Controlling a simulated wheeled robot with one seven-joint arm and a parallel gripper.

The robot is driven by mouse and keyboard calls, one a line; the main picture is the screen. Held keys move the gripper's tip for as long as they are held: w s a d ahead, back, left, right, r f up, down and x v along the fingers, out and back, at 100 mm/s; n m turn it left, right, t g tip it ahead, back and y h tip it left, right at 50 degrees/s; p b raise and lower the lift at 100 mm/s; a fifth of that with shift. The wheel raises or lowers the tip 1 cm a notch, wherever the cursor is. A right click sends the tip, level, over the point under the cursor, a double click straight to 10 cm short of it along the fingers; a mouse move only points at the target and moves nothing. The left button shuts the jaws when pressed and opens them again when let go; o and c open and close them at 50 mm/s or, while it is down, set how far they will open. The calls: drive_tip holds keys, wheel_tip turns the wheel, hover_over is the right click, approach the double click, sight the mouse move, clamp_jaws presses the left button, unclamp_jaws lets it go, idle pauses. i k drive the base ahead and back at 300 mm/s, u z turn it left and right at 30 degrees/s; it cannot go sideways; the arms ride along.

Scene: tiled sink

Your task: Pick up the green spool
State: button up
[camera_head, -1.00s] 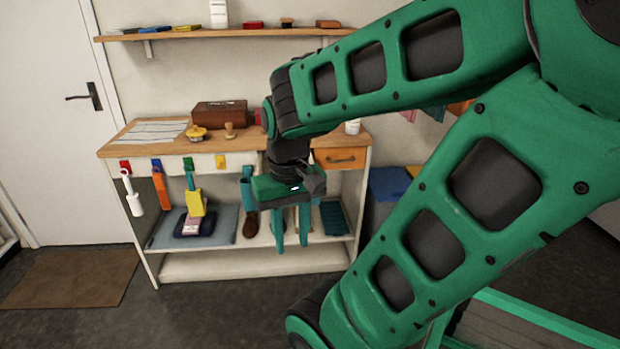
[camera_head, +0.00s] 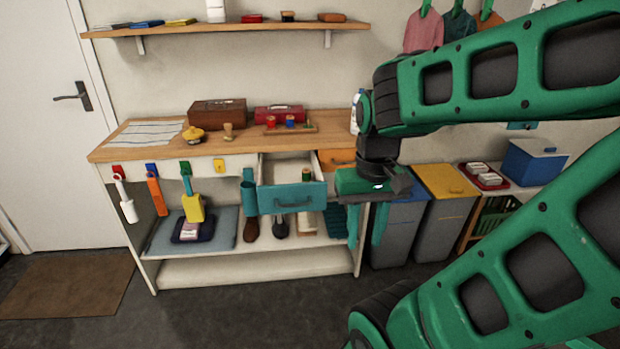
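A small green spool (camera_head: 306,175) stands in the open teal-fronted drawer (camera_head: 292,198), near its right side. A red spool (camera_head: 270,121) and a blue spool (camera_head: 290,121) sit on a wooden holder (camera_head: 310,129) on the worktop above. My gripper (camera_head: 366,240) points down in front of the bench's right end, to the right of the open drawer and apart from the spool. Its two green fingers are spread, with nothing seen between them.
A brown box (camera_head: 217,114) and a red box (camera_head: 279,113) stand on the worktop (camera_head: 240,140). An orange drawer (camera_head: 337,159) is right of the open one. Grey bins with blue (camera_head: 402,194) and yellow (camera_head: 445,180) lids stand to the right. Floor in front is clear.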

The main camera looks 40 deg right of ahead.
sight(305, 172)
drive_tip(key=z, duration=0.05)
drive_tip(key=i, duration=1)
drive_tip(key=u, duration=0.05)
